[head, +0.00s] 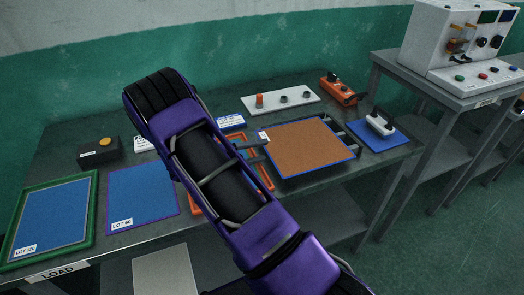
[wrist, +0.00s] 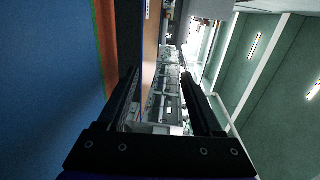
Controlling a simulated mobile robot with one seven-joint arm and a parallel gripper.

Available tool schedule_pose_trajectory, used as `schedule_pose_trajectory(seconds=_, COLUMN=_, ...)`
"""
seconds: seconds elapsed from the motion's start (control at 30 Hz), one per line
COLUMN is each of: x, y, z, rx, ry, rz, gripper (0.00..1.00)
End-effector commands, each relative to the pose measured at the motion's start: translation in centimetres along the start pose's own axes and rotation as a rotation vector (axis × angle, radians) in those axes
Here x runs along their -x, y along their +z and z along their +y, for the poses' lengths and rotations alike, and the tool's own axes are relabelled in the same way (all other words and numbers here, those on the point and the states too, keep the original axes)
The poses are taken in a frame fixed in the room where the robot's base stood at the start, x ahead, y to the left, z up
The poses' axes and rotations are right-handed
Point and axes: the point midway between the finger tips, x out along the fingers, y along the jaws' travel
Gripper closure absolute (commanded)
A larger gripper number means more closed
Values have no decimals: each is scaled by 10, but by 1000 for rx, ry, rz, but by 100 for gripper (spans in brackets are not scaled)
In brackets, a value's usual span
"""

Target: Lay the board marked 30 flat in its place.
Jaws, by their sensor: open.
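A brown board (head: 305,148) with a blue edge lies to the right of my gripper in the head view. A small white label is at its upper left corner, too small to read, so I cannot confirm the 30. My gripper (head: 256,143) is at the board's left edge, open; I see no board clamped in it. In the wrist view my gripper (wrist: 160,88) has its two fingers apart, with a brown strip (wrist: 151,42) beyond them. An orange frame (head: 267,175) stands left of the brown board, largely hidden by my arm.
A blue board marked LOT 60 (head: 142,190) and a green-framed one marked LOT 320 (head: 52,215) lie at left. A blue pad (head: 389,144) with a handled block is at right. A white panel (head: 295,99) and an orange tool (head: 337,91) stand behind.

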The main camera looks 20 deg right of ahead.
Motion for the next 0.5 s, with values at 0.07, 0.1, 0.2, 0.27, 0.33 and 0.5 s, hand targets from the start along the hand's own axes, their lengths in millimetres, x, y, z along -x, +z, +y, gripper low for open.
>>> schedule_pose_trajectory(seconds=0.07, x=17, y=1, z=1, rx=0, ry=2, rz=-5, gripper=33)
schedule_pose_trajectory(seconds=0.1, x=27, y=1, z=1, rx=-1, ry=2, rz=-6, gripper=33)
schedule_pose_trajectory(seconds=0.2, x=52, y=1, z=1, rx=-1, ry=2, rz=-6, gripper=33)
schedule_pose_trajectory(seconds=0.27, x=66, y=1, z=1, rx=-1, ry=1, rz=-6, gripper=33)
schedule_pose_trajectory(seconds=0.33, x=84, y=0, z=1, rx=-1, ry=1, rz=-5, gripper=33)
schedule_pose_trajectory(seconds=0.5, x=122, y=0, z=1, rx=-1, ry=1, rz=-5, gripper=33)
